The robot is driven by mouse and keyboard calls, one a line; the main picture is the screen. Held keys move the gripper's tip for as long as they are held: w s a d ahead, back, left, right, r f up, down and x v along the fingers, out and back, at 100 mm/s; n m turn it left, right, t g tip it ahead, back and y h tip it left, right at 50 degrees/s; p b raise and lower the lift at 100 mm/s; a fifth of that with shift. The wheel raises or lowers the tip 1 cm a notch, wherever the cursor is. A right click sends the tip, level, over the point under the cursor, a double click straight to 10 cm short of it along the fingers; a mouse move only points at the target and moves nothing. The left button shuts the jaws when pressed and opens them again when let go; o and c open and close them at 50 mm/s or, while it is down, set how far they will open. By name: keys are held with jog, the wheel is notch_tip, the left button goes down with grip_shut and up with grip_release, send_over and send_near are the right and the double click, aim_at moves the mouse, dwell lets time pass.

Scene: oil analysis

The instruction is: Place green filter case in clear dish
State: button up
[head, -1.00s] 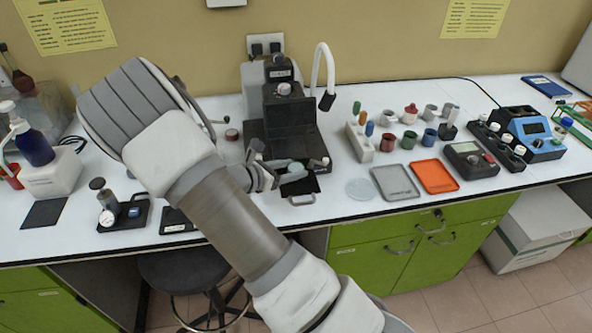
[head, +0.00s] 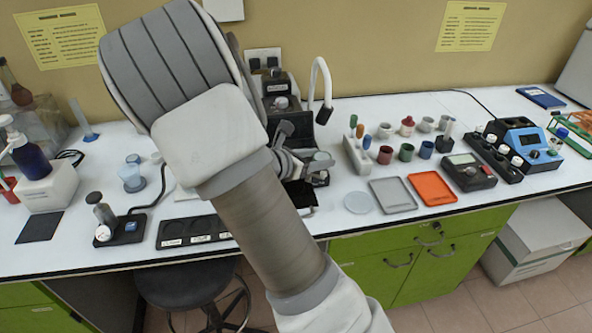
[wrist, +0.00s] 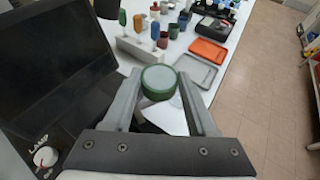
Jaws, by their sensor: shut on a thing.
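The green filter case (wrist: 159,82) is a round case with a pale top and green rim. In the wrist view it sits between the fingertips of my gripper (wrist: 160,92), which is shut on it. In the head view the case (head: 322,157) shows small at the end of my gripper (head: 318,168), in front of the black instrument. The clear dish (head: 359,203) is a flat, pale round dish on the white bench, right of and nearer the front edge than my gripper. In the wrist view I cannot clearly make the dish out.
A grey tray (head: 394,195) and an orange tray (head: 432,189) lie right of the dish. A white rack (head: 357,155) with coloured-handled tools and several small cups stand behind. A black instrument with a dark screen (wrist: 55,55) is close on the left in the wrist view.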

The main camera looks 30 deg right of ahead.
jog(key=s+d+r, duration=0.2)
jog(key=d, duration=0.2)
jog(key=w+a+n+t+y, duration=0.2)
jog(key=a+n+t+y, duration=0.2)
jog(key=a, duration=0.8)
jog(key=w+a+r+n+t+y, duration=0.1)
jog(key=w+a+n+t+y, duration=0.2)
jog(key=a, duration=0.8)
jog(key=n+t+y, duration=0.2)
jog(key=n, duration=0.2)
jog(key=shift+w+a+r+n+t, duration=0.2)
jog(key=shift+a+n+t, duration=0.1)
jog(key=shift+a+n, duration=0.1)
